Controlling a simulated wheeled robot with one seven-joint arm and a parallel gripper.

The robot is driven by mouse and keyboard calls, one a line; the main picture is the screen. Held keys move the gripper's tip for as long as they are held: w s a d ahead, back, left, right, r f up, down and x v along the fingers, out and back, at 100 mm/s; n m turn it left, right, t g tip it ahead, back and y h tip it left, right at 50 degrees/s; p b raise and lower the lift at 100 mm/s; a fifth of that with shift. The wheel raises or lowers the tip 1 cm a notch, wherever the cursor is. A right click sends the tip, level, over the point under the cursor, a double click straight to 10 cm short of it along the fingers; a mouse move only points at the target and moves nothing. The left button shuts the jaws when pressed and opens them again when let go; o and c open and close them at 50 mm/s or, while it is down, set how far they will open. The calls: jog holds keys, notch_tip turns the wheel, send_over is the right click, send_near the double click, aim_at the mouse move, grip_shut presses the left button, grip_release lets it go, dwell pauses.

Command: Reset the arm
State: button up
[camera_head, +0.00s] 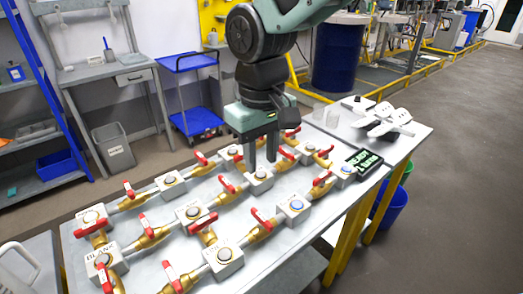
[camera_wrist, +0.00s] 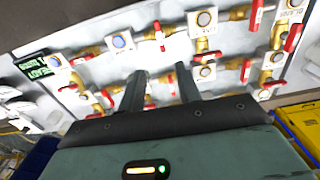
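My gripper (camera_head: 262,163) hangs from the arm above the middle of a grey table (camera_head: 330,235), pointing down over the valve assembly. Its two fingers are apart with nothing visible between them. In the wrist view, my gripper (camera_wrist: 160,85) also shows two separate dark fingers. A valve block with a round button (camera_head: 259,181) sits just below or behind the fingertips; I cannot tell whether they touch it. Brass valves with red handles (camera_head: 227,186) and more button blocks lie around it in rows.
A small dark display with green lettering (camera_head: 364,160) and white objects (camera_head: 385,118) are at the table's right end. A blue bin (camera_head: 389,208) stands on the floor beyond that edge. A blue cart (camera_head: 192,97) and grey bin (camera_head: 113,147) stand behind. Floor at right is open.

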jog(key=shift+r, duration=0.65)
jog(key=s+d+f, duration=0.2)
jog(key=s+d, duration=0.3)
jog(key=s, duration=0.4)
jog(key=s+d+f+n, duration=0.1)
jog(key=s+d+f, duration=0.2)
jog(key=s, duration=0.6)
jog(key=shift+s+d+y, duration=0.15)
jog(key=shift+d+y, duration=0.15)
jog(key=shift+d, duration=0.85)
